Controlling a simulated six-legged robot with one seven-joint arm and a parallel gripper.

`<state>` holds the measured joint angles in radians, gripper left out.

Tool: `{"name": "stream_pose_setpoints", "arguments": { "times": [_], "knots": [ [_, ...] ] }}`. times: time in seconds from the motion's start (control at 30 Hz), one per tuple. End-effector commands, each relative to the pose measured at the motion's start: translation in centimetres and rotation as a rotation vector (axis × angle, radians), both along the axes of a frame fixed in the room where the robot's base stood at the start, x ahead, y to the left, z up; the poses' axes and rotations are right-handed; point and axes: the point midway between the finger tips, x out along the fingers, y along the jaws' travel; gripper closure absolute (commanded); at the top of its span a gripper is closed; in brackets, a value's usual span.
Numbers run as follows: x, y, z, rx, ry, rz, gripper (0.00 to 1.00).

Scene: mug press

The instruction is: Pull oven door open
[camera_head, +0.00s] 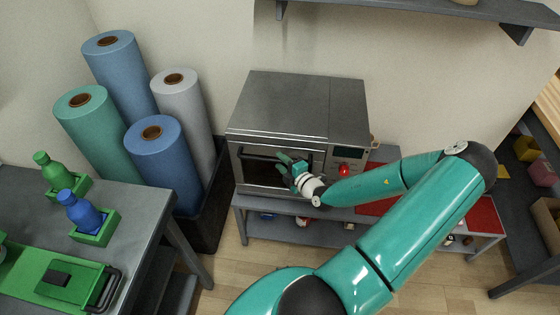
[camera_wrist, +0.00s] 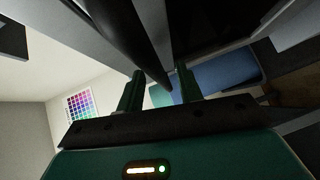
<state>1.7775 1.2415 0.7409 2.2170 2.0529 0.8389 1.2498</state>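The oven (camera_head: 300,105) is a grey metal box on a low bench against the wall. Its door (camera_head: 241,172) is on the left of the front, with a dark window, and looks shut. A dark bar handle (camera_head: 258,155) runs across the top of the door. My gripper (camera_head: 284,160) is at the right part of the handle. In the wrist view the two green fingers of my gripper (camera_wrist: 159,88) stand apart, with the dark handle (camera_wrist: 140,40) running between them. A gap shows beside the handle. Whether either finger touches it is unclear.
A red knob (camera_head: 344,170) is on the oven's right panel, close to my wrist. Rolls of blue, green and grey material (camera_head: 157,150) stand at the left. A grey table (camera_head: 140,195) with green and blue bottles is at the front left. A shelf (camera_head: 400,10) hangs above.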

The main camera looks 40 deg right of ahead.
Motion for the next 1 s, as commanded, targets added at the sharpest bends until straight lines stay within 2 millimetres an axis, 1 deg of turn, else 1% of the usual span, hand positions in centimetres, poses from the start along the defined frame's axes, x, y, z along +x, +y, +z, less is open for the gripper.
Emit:
{"name": "stream_pose_setpoints", "arguments": {
  "times": [0.03,0.13,0.4,0.47,0.5,0.6,0.87,1.0],
  "knots": [
    [0.6,-0.07,-0.06,0.0,-0.001,0.0,0.64],
    [1.23,-0.16,-0.14,0.001,-0.001,0.0,0.64],
    [1.4,-0.25,-0.17,0.0,-0.001,0.0,0.64],
    [1.39,-0.25,-0.17,0.0,-0.001,0.0,0.74],
    [1.39,-0.25,-0.17,0.0,-0.001,0.0,0.82],
    [1.38,-0.26,-0.16,0.0,-0.001,0.0,1.0],
    [1.31,-0.19,-0.17,-0.002,-0.003,0.0,1.0],
    [0.95,0.28,-0.32,-0.018,-0.015,0.0,1.0]
  ]
}}
